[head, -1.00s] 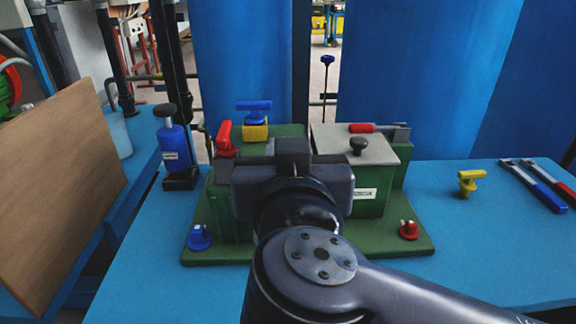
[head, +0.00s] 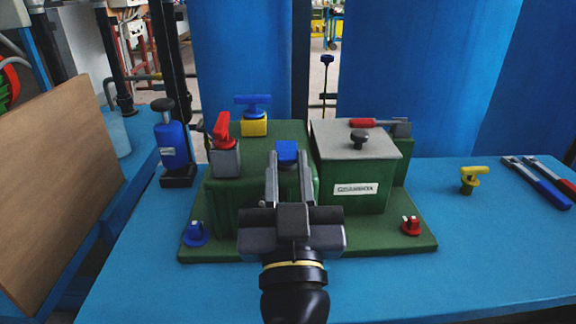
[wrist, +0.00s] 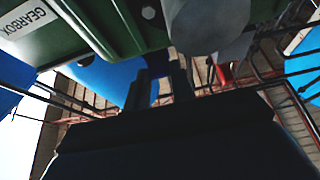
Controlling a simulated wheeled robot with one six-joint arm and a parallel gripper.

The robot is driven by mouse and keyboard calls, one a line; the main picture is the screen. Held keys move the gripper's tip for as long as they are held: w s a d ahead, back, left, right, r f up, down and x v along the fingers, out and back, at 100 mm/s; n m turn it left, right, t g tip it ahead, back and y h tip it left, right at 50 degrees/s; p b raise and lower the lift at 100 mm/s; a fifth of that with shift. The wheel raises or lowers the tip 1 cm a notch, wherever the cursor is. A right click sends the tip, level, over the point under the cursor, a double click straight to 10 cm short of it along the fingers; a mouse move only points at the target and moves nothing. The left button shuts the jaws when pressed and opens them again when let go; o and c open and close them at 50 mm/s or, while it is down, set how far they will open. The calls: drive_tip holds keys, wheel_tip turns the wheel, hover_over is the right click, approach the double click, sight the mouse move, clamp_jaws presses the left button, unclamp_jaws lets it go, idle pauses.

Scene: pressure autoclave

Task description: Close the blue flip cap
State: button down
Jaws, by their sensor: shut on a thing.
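The blue flip cap (head: 287,152) shows as a small blue block at the front of the green gearbox housing, left of its grey lid. My gripper (head: 287,163) reaches forward to it from the front, with the two fingers on either side of the cap, shut on it. The fingers and wrist hide the cap's lower part and its hinge, so I cannot tell how far it is tilted. In the wrist view my fingers (wrist: 158,85) are dark, and the cap cannot be made out clearly.
A red lever (head: 222,130) stands left of the cap, and a blue T-handle (head: 253,101) on a yellow block behind it. The grey-lidded box (head: 358,140) marked GEARBOX is close on the right. A blue bottle (head: 173,147) stands far left. The blue table is clear at front right.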

idle(0.4)
drive_tip(key=c, duration=1.2)
unclamp_jaws()
